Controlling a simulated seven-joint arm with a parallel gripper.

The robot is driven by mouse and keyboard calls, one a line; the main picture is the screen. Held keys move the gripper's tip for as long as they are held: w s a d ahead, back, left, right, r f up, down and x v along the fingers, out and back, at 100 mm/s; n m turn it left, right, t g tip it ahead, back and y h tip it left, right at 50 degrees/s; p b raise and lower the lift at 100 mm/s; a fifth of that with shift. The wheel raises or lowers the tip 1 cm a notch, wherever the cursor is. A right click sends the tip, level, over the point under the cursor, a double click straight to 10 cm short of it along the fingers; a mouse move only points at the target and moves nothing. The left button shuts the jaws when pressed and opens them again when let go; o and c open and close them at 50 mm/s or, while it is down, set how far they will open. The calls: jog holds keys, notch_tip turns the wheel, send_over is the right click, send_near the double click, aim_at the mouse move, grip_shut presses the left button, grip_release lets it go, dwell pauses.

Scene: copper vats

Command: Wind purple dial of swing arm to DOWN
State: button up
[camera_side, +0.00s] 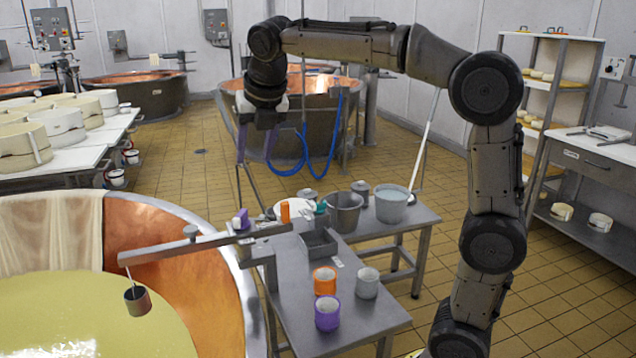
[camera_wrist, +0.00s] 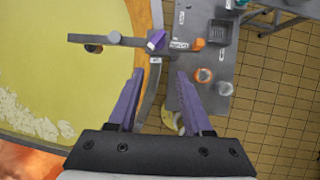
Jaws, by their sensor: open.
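The swing arm (camera_side: 160,252) is a grey bar reaching out over the copper vat, with a small cup (camera_side: 137,300) hanging from its far end. It also shows in the wrist view (camera_wrist: 110,40). The purple dial (camera_side: 241,219) sits on top of the bar near its post; in the wrist view it is a purple block (camera_wrist: 156,39), turned at a slant, with a pale face. Its setting cannot be read. My gripper (camera_side: 255,165) is open and empty, pointing down well above the dial. In the wrist view the dial lies beyond my purple fingertips (camera_wrist: 160,73).
An orange dial (camera_side: 285,212) stands just right of the purple one. The steel table (camera_side: 355,330) holds a grey bin (camera_side: 319,243), an orange cup (camera_side: 325,281), a purple cup (camera_side: 327,314), a grey cup (camera_side: 366,283) and buckets (camera_side: 392,205). The vat (camera_side: 215,290) lies left.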

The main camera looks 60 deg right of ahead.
jog(key=s+a+f+m, duration=0.1)
jog(key=s+m, duration=0.3)
jog(key=s, duration=0.3)
jog(key=s+a+f+m+t+y, duration=0.1)
jog(key=s+m, duration=0.3)
jog(key=s, duration=0.4)
jog(key=shift+a+f+m, duration=0.25)
jog(key=shift+a+m, duration=0.05)
jog(key=shift+a, duration=0.45)
